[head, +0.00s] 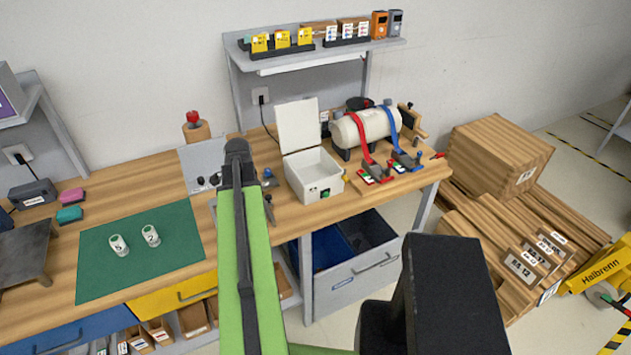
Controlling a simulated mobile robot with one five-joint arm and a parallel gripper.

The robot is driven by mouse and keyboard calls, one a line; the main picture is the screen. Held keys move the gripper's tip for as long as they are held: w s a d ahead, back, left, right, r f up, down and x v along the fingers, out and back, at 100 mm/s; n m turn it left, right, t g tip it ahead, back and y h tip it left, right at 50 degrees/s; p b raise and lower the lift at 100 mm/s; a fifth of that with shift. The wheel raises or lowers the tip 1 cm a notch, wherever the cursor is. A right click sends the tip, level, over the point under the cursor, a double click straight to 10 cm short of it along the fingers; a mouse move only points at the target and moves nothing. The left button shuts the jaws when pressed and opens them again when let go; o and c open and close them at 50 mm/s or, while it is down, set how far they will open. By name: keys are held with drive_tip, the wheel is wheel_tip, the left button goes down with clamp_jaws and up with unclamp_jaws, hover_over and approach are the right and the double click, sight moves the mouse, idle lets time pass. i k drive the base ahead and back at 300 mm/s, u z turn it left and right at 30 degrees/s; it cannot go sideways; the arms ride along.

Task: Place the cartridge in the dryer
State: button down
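Two small white cartridges lie or stand on the green mat (140,278) at the left of the bench, one marked 5 (119,245) and one marked 2 (151,236). My green arm rises in front of the bench, between the mat and the box. I cannot make out my gripper; my arm may hide it.
A white tank (367,127) with red and blue straps stands right of the box. A grey panel (201,166) with knobs is partly behind my arm. A shelf (315,46) is above. Wooden crates (497,155) stand on the floor at right. The bench between mat and box is partly hidden.

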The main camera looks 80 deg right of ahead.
sight(313, 179)
drive_tip(key=k, duration=2.15)
drive_tip(key=z, duration=0.7)
drive_tip(key=i, duration=1)
drive_tip(key=u, duration=0.1)
